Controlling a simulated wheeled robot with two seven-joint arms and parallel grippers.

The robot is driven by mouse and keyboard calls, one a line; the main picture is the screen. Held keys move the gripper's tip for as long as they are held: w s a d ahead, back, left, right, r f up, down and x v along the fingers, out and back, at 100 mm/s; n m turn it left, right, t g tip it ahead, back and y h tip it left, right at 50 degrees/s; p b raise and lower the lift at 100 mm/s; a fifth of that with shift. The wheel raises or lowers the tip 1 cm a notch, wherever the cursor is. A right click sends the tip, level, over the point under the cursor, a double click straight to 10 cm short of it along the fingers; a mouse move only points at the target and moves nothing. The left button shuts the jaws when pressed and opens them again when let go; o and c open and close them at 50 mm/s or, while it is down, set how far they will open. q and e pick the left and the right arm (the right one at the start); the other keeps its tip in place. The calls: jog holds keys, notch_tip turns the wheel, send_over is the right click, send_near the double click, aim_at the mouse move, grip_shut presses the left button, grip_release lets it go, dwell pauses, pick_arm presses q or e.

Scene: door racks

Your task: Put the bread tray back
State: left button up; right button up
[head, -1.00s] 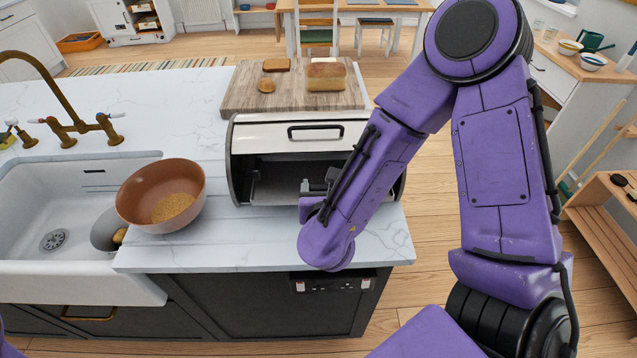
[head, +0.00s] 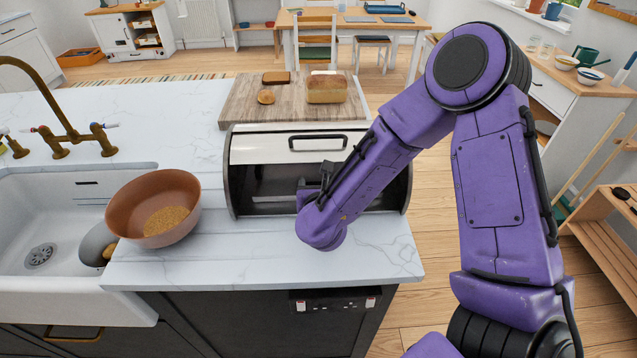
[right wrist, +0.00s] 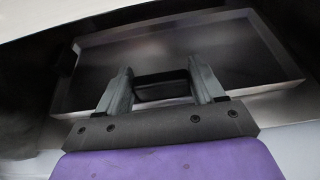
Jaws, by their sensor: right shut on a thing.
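The bread bin (head: 270,150) stands on the counter with its light front door raised and its dark inside open. My right gripper (head: 308,186) is at the bin's opening, partly hidden by my own forearm. In the right wrist view the dark metal bread tray (right wrist: 240,50) lies ahead, with raised edges. There my right gripper (right wrist: 162,82) is shut on the tray's dark handle (right wrist: 162,90) at its near edge. How far the tray sits inside the bin is hard to tell in the head view. My left gripper is not in view.
A wooden board (head: 240,105) with a loaf (head: 326,90), a slice and a roll lies behind the bin. A brown bowl (head: 125,215) of grain stands left, by the sink (head: 20,215). The counter in front of the bin is clear up to its front edge (head: 250,285).

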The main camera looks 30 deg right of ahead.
jog(key=shift+s, duration=0.1)
jog(key=shift+d+f, duration=0.1)
jog(key=shift+f, duration=0.05)
jog(key=o, duration=1.3)
jog(key=shift+o, duration=0.2)
